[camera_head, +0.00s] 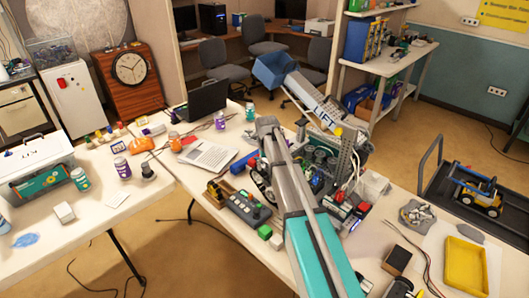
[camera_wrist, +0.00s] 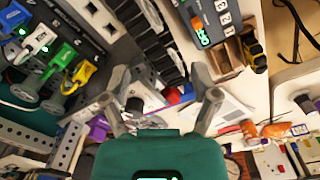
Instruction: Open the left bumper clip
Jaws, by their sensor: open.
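A wheeled robot with circuit boards and a raised lift stands on the long table; its lift (camera_head: 312,98) is marked LIFT and carries a blue bin (camera_head: 273,70). My grey and teal arm reaches over its left side in the head view and hides part of it. My gripper (camera_wrist: 160,84) is open in the wrist view, its two grey fingers spread with nothing clearly held. A black tread (camera_wrist: 152,40) and a grey perforated plate (camera_wrist: 98,18) lie beyond the fingertips. I cannot surely make out the left bumper clip.
Green, white and yellow plugs (camera_wrist: 78,76) show at the left of the wrist view. A yellow tray (camera_head: 464,266) lies at the right. A second table (camera_head: 95,212) stands at the left.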

